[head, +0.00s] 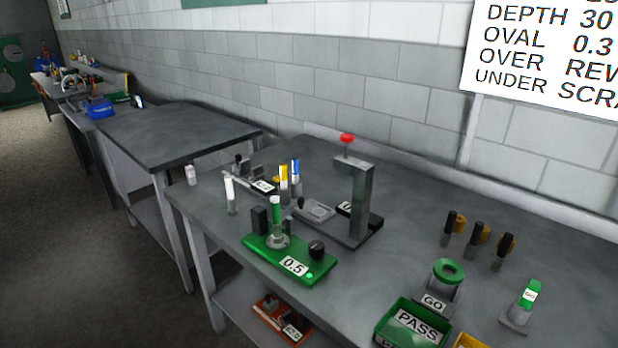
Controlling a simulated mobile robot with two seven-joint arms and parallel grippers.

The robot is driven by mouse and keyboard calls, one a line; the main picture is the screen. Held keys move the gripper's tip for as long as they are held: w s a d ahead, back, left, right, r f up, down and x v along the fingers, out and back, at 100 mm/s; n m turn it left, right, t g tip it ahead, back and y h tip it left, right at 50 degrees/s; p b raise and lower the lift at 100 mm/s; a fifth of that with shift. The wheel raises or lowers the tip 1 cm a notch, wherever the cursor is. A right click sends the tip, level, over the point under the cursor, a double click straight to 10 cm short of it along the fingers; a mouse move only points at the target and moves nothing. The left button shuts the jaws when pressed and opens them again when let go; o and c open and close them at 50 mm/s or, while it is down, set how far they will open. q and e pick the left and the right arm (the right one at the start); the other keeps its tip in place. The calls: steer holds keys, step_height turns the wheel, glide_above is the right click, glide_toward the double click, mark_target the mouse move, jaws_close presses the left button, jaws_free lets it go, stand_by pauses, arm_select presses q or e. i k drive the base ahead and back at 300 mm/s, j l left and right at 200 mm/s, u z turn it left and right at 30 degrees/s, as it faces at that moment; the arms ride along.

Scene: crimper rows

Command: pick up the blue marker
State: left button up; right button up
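The blue marker (295,172) stands upright on the grey workbench, with a blue and white upper part. A yellow and white marker (283,176) stands just to its left. The lower part of the blue marker is hard to make out among the nearby items. Neither of my grippers shows in the head view.
A green fixture labelled 0.5 (290,262) stands in front of the markers, with a white-topped cylinder (229,188) to the left. A tall grey press with a red knob (362,195) stands to the right. A green PASS bin (411,325) is at the front.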

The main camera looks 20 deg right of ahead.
mark_target(295, 171)
steer(key=i+j+z, duration=0.1)
steer(key=z, duration=0.25)
steer(key=i+j+z, duration=0.1)
steer(key=z, duration=0.25)
steer(key=j+z, duration=0.3)
steer(key=i+j+z, duration=0.25)
steer(key=j, duration=0.15)
steer(key=j+z, duration=0.2)
steer(key=j, duration=0.15)
steer(key=j+z, duration=0.2)
steer(key=j, duration=0.75)
